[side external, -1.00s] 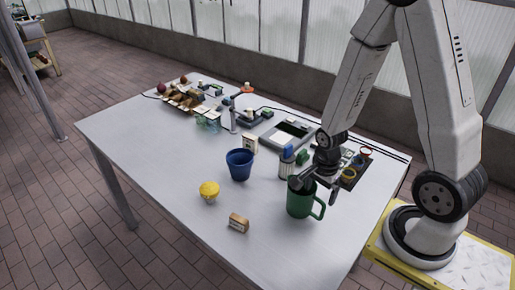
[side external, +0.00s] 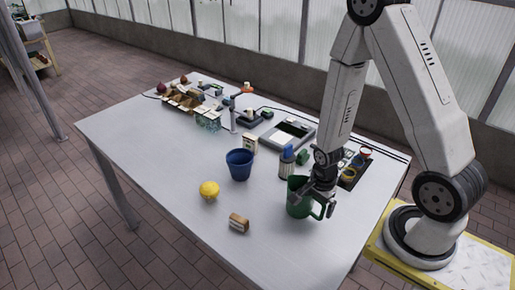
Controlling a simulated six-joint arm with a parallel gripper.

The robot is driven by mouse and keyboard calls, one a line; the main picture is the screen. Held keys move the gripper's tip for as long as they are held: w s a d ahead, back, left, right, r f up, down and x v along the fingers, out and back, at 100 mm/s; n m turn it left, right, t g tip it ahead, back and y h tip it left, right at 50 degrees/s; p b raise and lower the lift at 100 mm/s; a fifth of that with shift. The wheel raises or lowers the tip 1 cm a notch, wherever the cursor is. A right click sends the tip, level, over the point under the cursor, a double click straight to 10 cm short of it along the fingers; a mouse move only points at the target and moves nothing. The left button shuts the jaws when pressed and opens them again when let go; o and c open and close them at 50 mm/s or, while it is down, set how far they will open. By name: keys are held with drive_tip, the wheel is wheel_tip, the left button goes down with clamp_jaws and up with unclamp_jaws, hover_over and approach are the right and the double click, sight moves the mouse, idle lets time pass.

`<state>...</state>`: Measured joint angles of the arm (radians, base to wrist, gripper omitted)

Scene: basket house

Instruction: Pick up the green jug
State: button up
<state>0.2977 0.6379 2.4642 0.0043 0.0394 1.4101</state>
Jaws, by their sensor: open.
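The green jug (side external: 298,207) stands upright on the table, toward its right front, with its handle on the right. My gripper (side external: 322,205) points down at the jug's right side, over the rim and handle area. Its fingers are apart and partly cover the jug's right wall and handle. I cannot tell whether one finger is inside the jug or whether the fingers touch it.
A blue cup (side external: 240,165), a yellow lemon-like fruit (side external: 209,190) and a small brown and white block (side external: 239,223) stand left of the jug. A bottle with a blue top (side external: 287,161) is close behind it. The table's (side external: 150,160) left part is clear.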

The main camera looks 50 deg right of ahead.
drive_tip(key=shift+c, duration=0.2)
clamp_jaws()
idle(0.3)
drive_tip(key=shift+r, duration=0.45)
idle(0.3)
drive_tip(key=shift+r, duration=4.4)
drive_tip(key=shift+r, duration=0.15)
